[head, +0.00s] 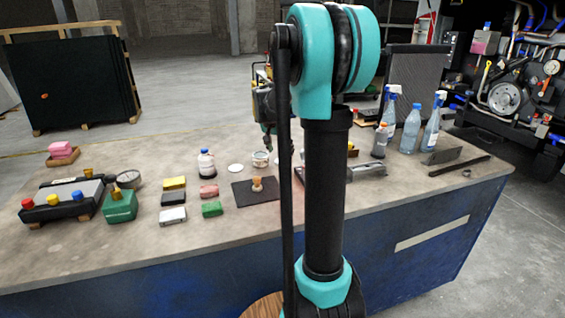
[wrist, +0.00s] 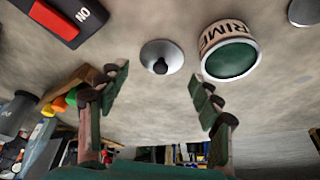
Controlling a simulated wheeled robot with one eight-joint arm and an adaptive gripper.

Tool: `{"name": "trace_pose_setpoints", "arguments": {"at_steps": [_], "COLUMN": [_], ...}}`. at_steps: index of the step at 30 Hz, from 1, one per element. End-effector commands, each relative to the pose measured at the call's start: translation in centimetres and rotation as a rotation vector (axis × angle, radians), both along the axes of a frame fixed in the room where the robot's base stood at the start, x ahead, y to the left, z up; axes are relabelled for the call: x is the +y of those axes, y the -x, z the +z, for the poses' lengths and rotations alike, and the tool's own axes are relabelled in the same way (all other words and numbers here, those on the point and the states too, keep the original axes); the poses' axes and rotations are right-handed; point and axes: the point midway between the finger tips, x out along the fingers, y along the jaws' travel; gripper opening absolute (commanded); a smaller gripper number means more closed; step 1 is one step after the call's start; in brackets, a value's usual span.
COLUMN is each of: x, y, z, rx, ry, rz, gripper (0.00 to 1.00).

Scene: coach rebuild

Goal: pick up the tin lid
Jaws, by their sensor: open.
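A round silver lid with a black knob (wrist: 162,57) lies on the bench in the wrist view, just beyond and between my fingertips, apart from them. In the head view my arm appears to hide it. My gripper (wrist: 160,80) is open and empty, its two fingers spread on either side. The tin (wrist: 230,58) stands beside the lid, with a printed label and a dark green top; it also shows in the head view (head: 261,159). In the head view my gripper (head: 268,143) is near the tin, partly hidden by my arm.
A flat pale disc (head: 236,168) lies left of the tin. A dark mat (head: 242,197) with a wooden-knobbed thing, a small bottle (head: 206,163) and several coloured blocks are nearby. A red switch box (wrist: 60,20) is at the wrist view's upper left. Spray bottles (head: 431,127) stand right.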

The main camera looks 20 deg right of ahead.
Motion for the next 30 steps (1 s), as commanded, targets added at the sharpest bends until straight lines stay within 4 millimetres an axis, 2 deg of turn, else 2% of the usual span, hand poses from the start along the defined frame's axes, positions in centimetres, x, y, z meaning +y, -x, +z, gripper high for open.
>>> {"name": "trace_pose_setpoints", "arguments": {"at_steps": [3,7,16,17,24,30], "x": [-0.4,-0.9,-1.0,-1.0,-1.0,-1.0], "y": [-0.7,-1.0,-1.1,-1.1,-1.1,-1.1], "z": [-1.8,-3.2,-3.7,-3.7,-3.7,-3.7], "rx": [0.0,0.0,0.0,0.0,0.0,0.0], "ry": [0.0,0.0,0.0,0.0,0.0,0.0], "rz": [-0.001,-0.002,-0.001,-0.001,-0.001,-0.001], "gripper": [0.65,0.65,0.65,0.64,0.34,0.32]}}
